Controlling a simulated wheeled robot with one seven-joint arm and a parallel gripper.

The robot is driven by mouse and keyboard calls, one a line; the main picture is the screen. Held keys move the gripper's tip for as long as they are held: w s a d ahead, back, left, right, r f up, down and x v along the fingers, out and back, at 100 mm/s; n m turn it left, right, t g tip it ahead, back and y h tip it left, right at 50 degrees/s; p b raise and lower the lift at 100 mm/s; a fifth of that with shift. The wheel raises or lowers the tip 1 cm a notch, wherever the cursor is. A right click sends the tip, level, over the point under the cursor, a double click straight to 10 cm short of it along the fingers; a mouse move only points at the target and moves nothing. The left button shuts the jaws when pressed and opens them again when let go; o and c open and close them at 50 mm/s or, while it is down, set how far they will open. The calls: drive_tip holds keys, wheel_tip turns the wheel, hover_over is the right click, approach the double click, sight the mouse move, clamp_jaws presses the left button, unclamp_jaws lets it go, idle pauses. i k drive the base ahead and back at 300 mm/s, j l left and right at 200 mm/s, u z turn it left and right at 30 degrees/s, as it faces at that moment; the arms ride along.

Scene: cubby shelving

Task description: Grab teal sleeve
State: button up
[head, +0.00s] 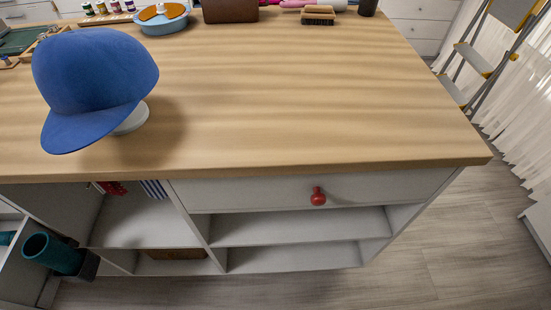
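A teal sleeve (62,257), a hollow tube with its round open end toward the camera, is at the lower left by the cubbies under the worktop. It lies tilted. A dark block (89,266) is against its right end; I cannot tell whether the two are joined. Another small teal piece (6,238) shows at the left picture edge, mostly cut off. My gripper is not in view.
A wooden worktop (300,110) overhangs the white cubbies (290,227). A blue cap (92,85) sits on a white stand near its front left. A red knob (318,197) sticks out from a drawer. A stepladder (473,58) stands right; floor at lower right is clear.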

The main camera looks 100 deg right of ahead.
sight(42, 248)
drive_tip(key=k+z, duration=0.25)
drive_tip(key=z, duration=0.15)
drive_tip(key=k+l+z, duration=0.1)
drive_tip(key=k+z, duration=0.25)
drive_tip(key=k+l+z, duration=0.15)
drive_tip(key=z, duration=0.25)
drive_tip(key=k+l+z, duration=0.1)
drive_tip(key=k+l, duration=0.45)
drive_tip(key=k+l+z, duration=0.15)
drive_tip(key=k+l, duration=0.4)
drive_tip(key=k+l+z, duration=0.1)
drive_tip(key=k+l, duration=0.35)
drive_tip(key=l, duration=0.25)
drive_tip(key=i+j+u, duration=0.65)
drive_tip(key=j+u, duration=0.15)
drive_tip(key=i+j+u, duration=0.25)
drive_tip(key=i+u, duration=0.2)
drive_tip(key=i+j+u, duration=0.1)
drive_tip(key=i, duration=0.65)
drive_tip(key=i+j+u, duration=0.1)
drive_tip(key=i, duration=0.6)
drive_tip(key=i+j+z, duration=0.2)
drive_tip(key=i+z, duration=0.15)
drive_tip(key=i+j+z, duration=0.4)
drive_tip(key=i, duration=0.15)
drive_tip(key=i+j+z, duration=0.35)
drive_tip(key=i, duration=0.05)
